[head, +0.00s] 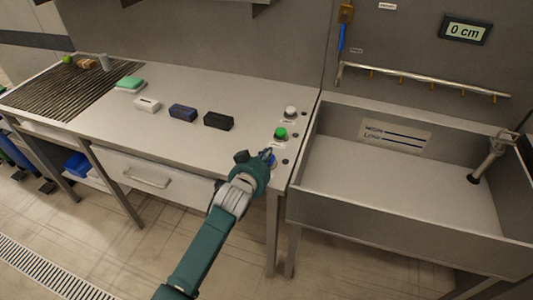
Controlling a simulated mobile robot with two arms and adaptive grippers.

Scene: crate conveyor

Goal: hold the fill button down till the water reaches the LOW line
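A row of buttons stands along the counter's right edge: a white button (291,112), a green button (280,133) and a blue one (271,155) partly hidden by my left gripper (268,160). Their labels are too small to read. My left gripper is at the blue button; I cannot tell whether it touches or presses it, or how its fingers stand. The sink (400,185) shows a bare floor with no visible water. A plate with level lines (395,136) is on its back wall. The display (466,30) reads 0 cm. My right gripper is out of view.
On the counter (235,90) lie a green sponge (130,84) and white (147,105), blue (182,113) and black (218,121) blocks. A pipe rail (420,82) runs above the sink. A drain fitting (487,160) stands at the sink's right.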

